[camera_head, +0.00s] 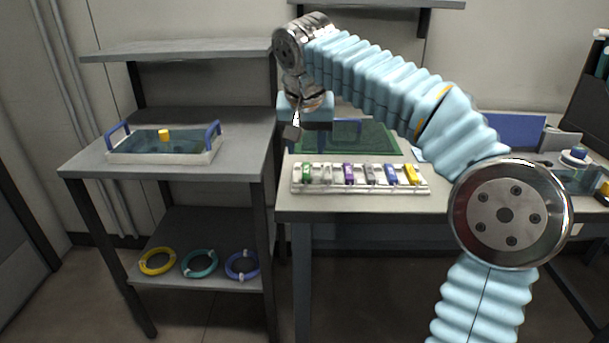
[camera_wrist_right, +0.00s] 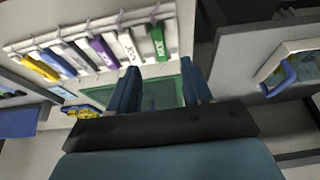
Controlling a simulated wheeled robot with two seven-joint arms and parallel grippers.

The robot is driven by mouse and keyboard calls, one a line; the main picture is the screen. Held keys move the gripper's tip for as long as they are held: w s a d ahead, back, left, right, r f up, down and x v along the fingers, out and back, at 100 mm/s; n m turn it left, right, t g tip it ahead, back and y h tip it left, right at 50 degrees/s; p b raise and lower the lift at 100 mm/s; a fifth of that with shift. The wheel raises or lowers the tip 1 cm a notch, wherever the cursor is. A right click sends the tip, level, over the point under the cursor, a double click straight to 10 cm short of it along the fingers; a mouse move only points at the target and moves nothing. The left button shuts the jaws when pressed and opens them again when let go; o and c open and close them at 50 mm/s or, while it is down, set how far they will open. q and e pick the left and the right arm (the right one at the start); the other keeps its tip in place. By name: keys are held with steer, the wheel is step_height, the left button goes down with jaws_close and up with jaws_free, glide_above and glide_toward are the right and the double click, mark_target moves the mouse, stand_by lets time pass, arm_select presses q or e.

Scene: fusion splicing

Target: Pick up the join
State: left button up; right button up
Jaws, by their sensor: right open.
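I cannot make out the join for certain in either view. A green mat (camera_head: 385,142) lies on the workbench, and a blue outlined thing (camera_head: 347,122) shows at its back, partly behind my right gripper. My right gripper (camera_head: 304,140) points down above the left part of the mat, its blue fingers apart. In the right wrist view the open fingers (camera_wrist_right: 160,76) have part of the green mat (camera_wrist_right: 168,92) between them, with nothing seen held. A thin blue upright shape shows there, too small to name. My left gripper is out of view.
A white rack (camera_head: 298,187) with several coloured, labelled pieces stands at the bench's front edge. On the left table is a tray (camera_head: 115,157) with blue handles and a yellow knob (camera_head: 164,134). Yellow (camera_head: 157,261), teal (camera_head: 199,264) and blue (camera_head: 242,265) coils lie on the lower shelf.

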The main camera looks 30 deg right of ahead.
mark_target(306, 168)
steer(key=x, duration=0.7)
steer(key=shift+w+d+f, duration=0.15)
steer(key=shift+w+f, duration=0.05)
steer(key=shift+w, duration=0.1)
jaws_close()
